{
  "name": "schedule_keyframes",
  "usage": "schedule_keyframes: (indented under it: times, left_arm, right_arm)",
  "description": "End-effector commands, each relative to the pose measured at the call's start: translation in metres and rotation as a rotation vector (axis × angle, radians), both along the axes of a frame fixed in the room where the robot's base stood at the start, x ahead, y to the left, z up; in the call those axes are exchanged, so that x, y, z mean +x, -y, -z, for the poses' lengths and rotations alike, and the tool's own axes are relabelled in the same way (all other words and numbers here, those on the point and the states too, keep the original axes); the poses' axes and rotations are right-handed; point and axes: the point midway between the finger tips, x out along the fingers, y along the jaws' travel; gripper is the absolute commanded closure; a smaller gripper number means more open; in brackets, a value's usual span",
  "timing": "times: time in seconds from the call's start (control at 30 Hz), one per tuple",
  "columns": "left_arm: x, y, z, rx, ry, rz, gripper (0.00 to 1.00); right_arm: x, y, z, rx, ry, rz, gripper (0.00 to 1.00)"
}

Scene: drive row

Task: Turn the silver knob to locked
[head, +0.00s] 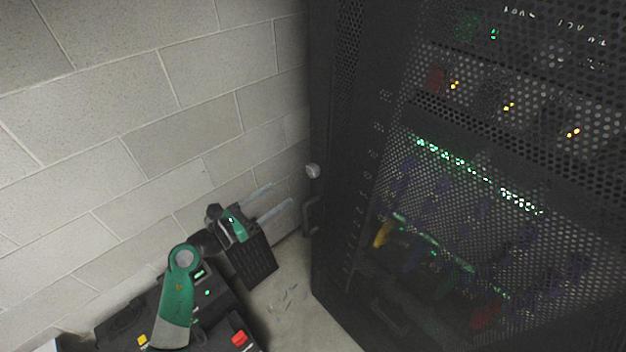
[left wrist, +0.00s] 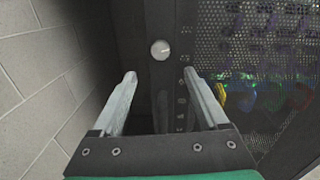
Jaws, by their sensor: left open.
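The silver knob (head: 313,170) is a small round knob on the left edge of the black rack door, above a dark handle (head: 309,216). In the left wrist view the knob (left wrist: 160,50) sits beyond the fingertips, a little above the gap between them, with a faint line across its face. My left gripper (head: 282,199) is open and empty, left of and a little below the knob in the head view. In the left wrist view its two fingers (left wrist: 160,75) are spread wide and apart from the knob. My right gripper is in neither view.
The black rack (head: 345,200) with its perforated door and lit equipment fills the right side. A pale block wall (head: 130,110) stands close on the left. Small scraps (head: 288,297) lie on the floor below the gripper.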

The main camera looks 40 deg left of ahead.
Motion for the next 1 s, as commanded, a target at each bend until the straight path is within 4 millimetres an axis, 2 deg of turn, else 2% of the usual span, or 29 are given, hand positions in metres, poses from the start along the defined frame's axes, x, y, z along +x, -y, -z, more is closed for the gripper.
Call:
schedule_keyframes:
  times: [0.17, 0.4, 0.53, 0.7, 0.93, 1.0]
  left_arm:
    - [0.025, 0.003, -0.001, 0.001, 0.001, 0.004, 0.23]
    - [0.080, 0.007, 0.000, 0.001, 0.002, 0.005, 0.23]
    - [0.101, 0.009, 0.000, 0.000, 0.002, 0.004, 0.23]
    - [0.113, 0.010, -0.001, 0.000, 0.002, 0.002, 0.23]
    - [0.114, 0.010, -0.002, 0.000, 0.002, 0.002, 0.23]
    - [0.114, 0.010, -0.002, 0.000, 0.002, 0.002, 0.36]
  right_arm:
    - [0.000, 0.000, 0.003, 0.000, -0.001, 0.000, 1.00]
    - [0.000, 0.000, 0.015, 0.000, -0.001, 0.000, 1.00]
    - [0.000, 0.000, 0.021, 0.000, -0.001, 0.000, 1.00]
    - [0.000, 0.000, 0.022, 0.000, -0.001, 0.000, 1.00]
    - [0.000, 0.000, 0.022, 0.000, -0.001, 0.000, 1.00]
    - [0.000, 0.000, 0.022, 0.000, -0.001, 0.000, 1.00]
